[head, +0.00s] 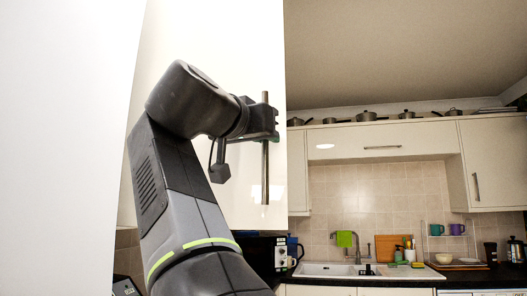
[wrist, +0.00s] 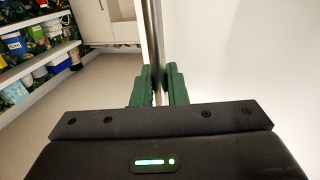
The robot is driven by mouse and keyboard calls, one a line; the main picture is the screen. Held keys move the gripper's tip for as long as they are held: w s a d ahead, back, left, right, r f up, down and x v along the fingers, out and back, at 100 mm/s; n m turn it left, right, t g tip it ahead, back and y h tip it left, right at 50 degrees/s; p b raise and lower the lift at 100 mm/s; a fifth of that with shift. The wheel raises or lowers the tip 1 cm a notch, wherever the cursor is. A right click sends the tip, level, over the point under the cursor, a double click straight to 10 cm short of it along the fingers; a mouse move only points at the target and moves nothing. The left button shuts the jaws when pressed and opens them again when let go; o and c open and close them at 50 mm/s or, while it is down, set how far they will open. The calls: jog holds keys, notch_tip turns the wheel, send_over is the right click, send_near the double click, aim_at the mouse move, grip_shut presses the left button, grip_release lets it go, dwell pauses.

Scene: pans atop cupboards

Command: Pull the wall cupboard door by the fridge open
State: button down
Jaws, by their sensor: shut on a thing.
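The wall cupboard door (head: 210,45) is a tall cream panel in the head view, beside the large white surface at the left, likely the fridge (head: 60,130). Its upright metal bar handle (head: 265,180) is near the door's right edge. My gripper (head: 266,137) is shut on the handle's middle part. In the wrist view the green fingers of my gripper (wrist: 158,86) stand on both sides of the handle (wrist: 157,45), and the pale door face (wrist: 240,60) fills the right. The hinge side is hidden, and I cannot tell how far the door stands open.
Pans (head: 366,115) stand atop the cupboards at the back. Below are a sink (head: 325,270), a dark kettle-like item (head: 293,250) and a black appliance (head: 262,255) on the worktop under the door. Shelves with containers (wrist: 35,50) show at left in the wrist view.

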jog(key=shift+s, duration=0.25)
jog(key=c, duration=1.8)
grip_release()
jog(key=shift+a, duration=0.1)
jog(key=shift+v, duration=6.85)
jog(key=shift+w, duration=0.15)
jog(key=shift+x, duration=5.3)
